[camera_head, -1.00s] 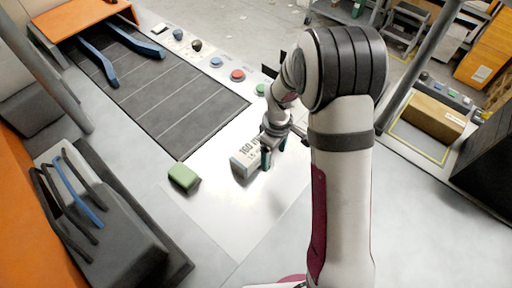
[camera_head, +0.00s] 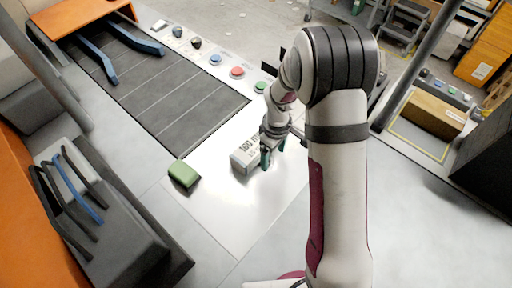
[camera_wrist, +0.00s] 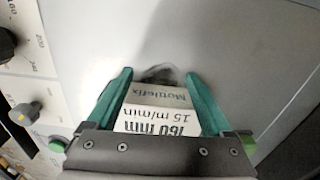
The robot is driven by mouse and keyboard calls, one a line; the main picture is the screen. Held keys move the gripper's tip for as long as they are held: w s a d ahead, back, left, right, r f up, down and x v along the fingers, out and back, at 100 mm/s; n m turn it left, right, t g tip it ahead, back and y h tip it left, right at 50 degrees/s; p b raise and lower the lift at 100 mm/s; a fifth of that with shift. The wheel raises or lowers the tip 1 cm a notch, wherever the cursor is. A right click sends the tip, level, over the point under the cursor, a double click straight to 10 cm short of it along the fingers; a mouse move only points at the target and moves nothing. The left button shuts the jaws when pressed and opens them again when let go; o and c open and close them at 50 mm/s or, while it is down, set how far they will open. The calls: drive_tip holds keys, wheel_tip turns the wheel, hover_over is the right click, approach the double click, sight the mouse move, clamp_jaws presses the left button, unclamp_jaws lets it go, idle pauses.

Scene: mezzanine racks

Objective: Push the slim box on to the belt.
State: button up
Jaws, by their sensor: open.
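A pale slim box (camera_head: 244,158) with dark printing lies on the bright metal plate short of the belt. The dark grey belt (camera_head: 175,92) lies up and left of it, marked with pale cross lines. My gripper (camera_head: 274,156) is low over the plate at the box's right end. In the wrist view, the box (camera_wrist: 155,112) lies between the two green fingers of my gripper (camera_wrist: 158,75), its lettering facing the camera. The fingers are apart, with a gap beside the box at the left tip; contact at the right is unclear. The box's near end is hidden by the gripper body.
A green block (camera_head: 184,174) sits on the plate's left edge. Buttons and knobs, including a red button (camera_head: 237,72), line the belt's right side. Blue guide rails (camera_head: 99,62) stand at the far end. The plate between box and belt looks clear.

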sight(256, 148)
drive_tip(key=shift+f, duration=1.35)
drive_tip(key=shift+r, duration=0.85)
drive_tip(key=shift+w+a, duration=0.4)
drive_tip(key=shift+a, duration=0.05)
drive_tip(key=shift+w+a, duration=0.45)
drive_tip(key=shift+a, duration=0.1)
drive_tip(key=shift+w+a, duration=0.35)
drive_tip(key=shift+w, duration=0.05)
